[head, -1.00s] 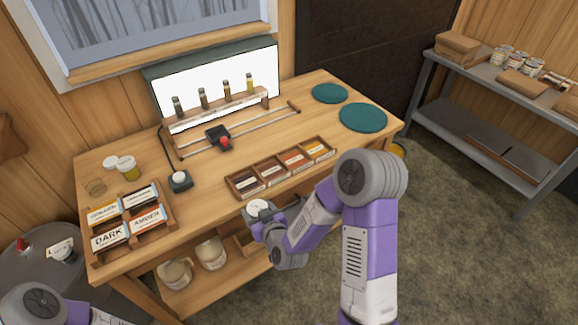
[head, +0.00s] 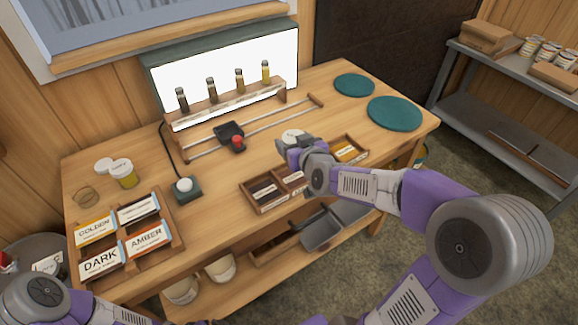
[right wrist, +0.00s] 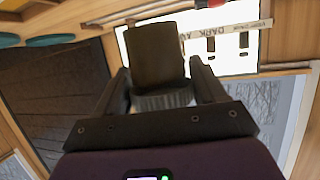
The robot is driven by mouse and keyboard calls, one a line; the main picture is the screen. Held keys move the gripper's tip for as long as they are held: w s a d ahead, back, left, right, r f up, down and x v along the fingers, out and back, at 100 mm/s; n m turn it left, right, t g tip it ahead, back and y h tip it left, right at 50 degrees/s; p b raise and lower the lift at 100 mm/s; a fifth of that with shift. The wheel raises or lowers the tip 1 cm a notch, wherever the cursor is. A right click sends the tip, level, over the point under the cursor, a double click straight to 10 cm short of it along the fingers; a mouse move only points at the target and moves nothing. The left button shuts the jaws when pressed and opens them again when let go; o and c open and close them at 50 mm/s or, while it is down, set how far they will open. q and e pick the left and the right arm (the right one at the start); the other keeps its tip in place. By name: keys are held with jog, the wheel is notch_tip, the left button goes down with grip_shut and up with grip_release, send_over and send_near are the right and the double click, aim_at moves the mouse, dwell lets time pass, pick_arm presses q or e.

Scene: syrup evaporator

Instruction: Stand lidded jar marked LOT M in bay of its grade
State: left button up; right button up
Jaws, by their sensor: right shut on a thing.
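My right gripper (head: 296,150) is shut on a jar with a white lid (head: 292,135) and holds it over the table, behind the four-compartment tray. In the right wrist view the jar body (right wrist: 159,52) looks very dark, with its ribbed lid (right wrist: 163,100) towards the palm. No LOT mark is readable on it. A wooden rack with bays (head: 171,242) stands at the table's left front. Its cards read GOLDEN (head: 95,229), DARK (head: 100,263) and AMBER (head: 146,240); the fourth card (head: 138,209) is too small to read. My left gripper is out of view.
A tray (head: 257,205) with coloured labels lies at the front edge, partly behind my right arm. A lit panel (head: 210,75) with sample vials, a rail with a red-knobbed slider (head: 237,142), a button box (head: 186,188) and a yellow jar (head: 123,173) stand around. The table centre is clear.

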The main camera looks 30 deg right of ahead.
jog(key=f, duration=0.2)
jog(key=f+b, duration=0.1)
jog(key=f, duration=0.1)
jog(key=shift+s, duration=0.25)
notch_tip(320, 180, down, 4)
jog(key=shift+r+b, duration=0.1)
jog(key=shift+b, duration=0.55)
jog(key=shift+w, duration=0.1)
jog(key=o, duration=1.2)
